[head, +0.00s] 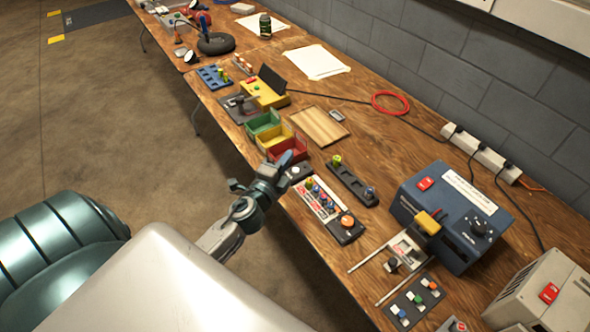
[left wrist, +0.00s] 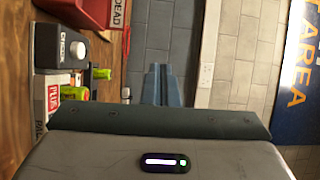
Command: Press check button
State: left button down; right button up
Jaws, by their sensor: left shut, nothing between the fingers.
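The check button is a pale round button (left wrist: 78,48) on a dark box (left wrist: 62,32) labelled CHECK in the left wrist view. In the head view a pale button (head: 294,170) shows on a small dark box just right of my left gripper (head: 286,158). My left gripper is shut and empty, its blue fingers (left wrist: 159,84) together. In the left wrist view the fingers are apart from the button, which lies to their left. The head view does not clearly show the gap between them. My right gripper is in neither view.
A red bin (head: 289,145) marked DEAD stands close behind the gripper, beside yellow and green bins. A battery tray (head: 325,205) with an orange button and a black holder (head: 352,186) lie nearby. A blue charger box (head: 450,205) stands farther right.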

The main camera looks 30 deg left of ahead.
pick_arm(q)
jog(key=w+d+r+m+g+h, duration=0.15)
jog(key=d+r+m+h, duration=0.35)
jog(key=m, duration=0.6)
jog(key=w+d+r+m+g+h, duration=0.1)
jog(key=w+d+r+m+h, duration=0.2)
jog(key=m+h, duration=0.6)
jog(key=a+f+m+g+y+b, duration=0.1)
jog(key=a+f+m+g+y, duration=0.3)
jog(key=a+m+y, duration=0.5)
jog(key=m+g, duration=0.2)
jog(key=m, duration=0.1)
jog(key=shift+f+g, duration=0.35)
jog(key=shift+f, duration=0.05)
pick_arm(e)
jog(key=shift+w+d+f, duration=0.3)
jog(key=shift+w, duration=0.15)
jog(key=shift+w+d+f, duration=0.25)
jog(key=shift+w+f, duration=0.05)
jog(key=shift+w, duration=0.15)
pick_arm(q)
jog(key=shift+a, duration=0.1)
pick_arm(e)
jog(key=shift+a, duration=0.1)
pick_arm(q)
jog(key=shift+f, duration=0.15)
